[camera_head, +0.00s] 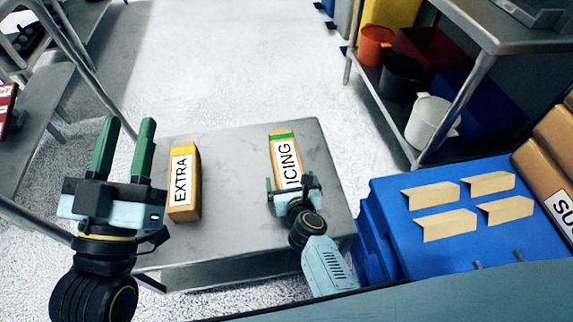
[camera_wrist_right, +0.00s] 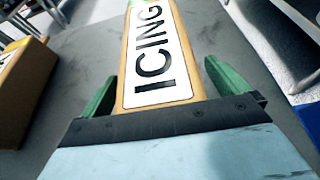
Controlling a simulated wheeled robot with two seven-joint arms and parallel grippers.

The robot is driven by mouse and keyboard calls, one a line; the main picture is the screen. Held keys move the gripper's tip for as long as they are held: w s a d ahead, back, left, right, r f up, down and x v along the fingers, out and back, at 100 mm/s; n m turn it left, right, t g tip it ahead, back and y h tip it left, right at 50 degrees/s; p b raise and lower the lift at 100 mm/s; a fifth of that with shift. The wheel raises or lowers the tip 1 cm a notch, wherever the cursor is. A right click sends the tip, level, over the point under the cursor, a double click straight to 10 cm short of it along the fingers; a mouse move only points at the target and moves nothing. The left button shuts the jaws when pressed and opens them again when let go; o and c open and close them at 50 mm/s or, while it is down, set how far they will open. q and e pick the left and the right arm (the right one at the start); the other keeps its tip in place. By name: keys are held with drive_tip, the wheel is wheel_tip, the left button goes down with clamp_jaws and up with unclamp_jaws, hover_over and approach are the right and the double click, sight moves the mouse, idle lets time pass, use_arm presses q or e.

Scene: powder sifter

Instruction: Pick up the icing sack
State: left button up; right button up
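The icing sack (camera_head: 286,153) is a brown block with a white ICING label and a green band at its far end. It lies on the grey metal table (camera_head: 236,150). My right gripper (camera_head: 292,184) is at its near end, fingers apart. In the right wrist view the icing sack (camera_wrist_right: 152,55) lies between the two green fingers of the right gripper (camera_wrist_right: 158,85), with a visible gap on the right side; contact on the left is unclear. My left gripper (camera_head: 125,148) is raised at the left, its green fingers apart and empty.
An EXTRA sack (camera_head: 183,185) with a yellow band lies on the table to the left of the icing sack. A blue crate (camera_head: 385,215) holding tan cardboard pieces stands at the right. A metal shelf (camera_head: 480,75) with bins stands behind it. Bare table surface separates the two sacks.

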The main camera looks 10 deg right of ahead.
drive_tip(key=c, duration=1.7)
drive_tip(key=shift+w+r, duration=0.1)
drive_tip(key=shift+r, duration=0.05)
